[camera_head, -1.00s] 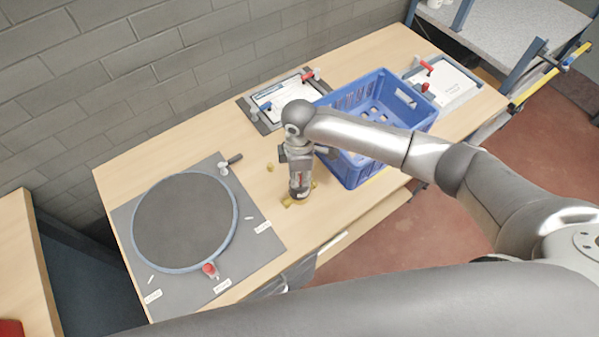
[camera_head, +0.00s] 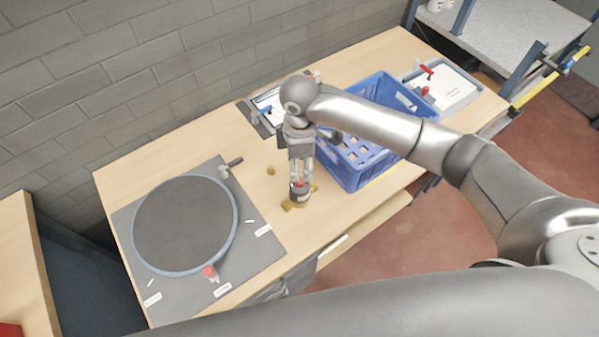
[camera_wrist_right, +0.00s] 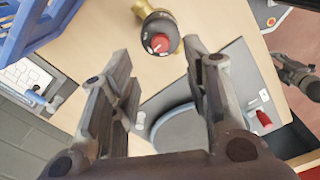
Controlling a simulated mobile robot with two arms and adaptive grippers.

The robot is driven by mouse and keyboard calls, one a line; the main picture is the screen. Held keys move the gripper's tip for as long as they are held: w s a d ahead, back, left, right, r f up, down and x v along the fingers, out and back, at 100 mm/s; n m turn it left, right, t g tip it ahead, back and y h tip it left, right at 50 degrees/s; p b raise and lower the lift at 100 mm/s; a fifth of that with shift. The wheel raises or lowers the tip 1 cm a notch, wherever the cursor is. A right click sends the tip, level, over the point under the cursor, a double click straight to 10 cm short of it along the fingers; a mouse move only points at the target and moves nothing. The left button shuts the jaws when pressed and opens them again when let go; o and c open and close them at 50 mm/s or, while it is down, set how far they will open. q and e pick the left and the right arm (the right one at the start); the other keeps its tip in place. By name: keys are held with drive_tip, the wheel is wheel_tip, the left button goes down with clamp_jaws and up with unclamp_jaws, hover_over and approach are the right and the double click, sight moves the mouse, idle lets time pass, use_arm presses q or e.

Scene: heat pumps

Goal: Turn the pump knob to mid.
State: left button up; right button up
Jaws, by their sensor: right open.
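The pump (camera_head: 299,190) stands on the wooden table in the head view, with a black top, a red knob and brass-coloured fittings at its base. In the right wrist view the pump (camera_wrist_right: 155,22) is at the top, its red knob (camera_wrist_right: 160,43) facing the camera. My right gripper (camera_head: 300,178) points down just above the pump. Its two fingers (camera_wrist_right: 165,62) are spread wide in the wrist view, with nothing between them. My left gripper does not show in the head view. The knob's exact setting is too small to read.
A blue crate (camera_head: 348,176) stands close to the right of the pump. Framed boards (camera_head: 455,85) lie behind and right. Bare table surrounds the pump's left side.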

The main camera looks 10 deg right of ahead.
wheel_tip(320, 180, up, 5)
drive_tip(key=shift+r, duration=0.1)
idle(0.6)
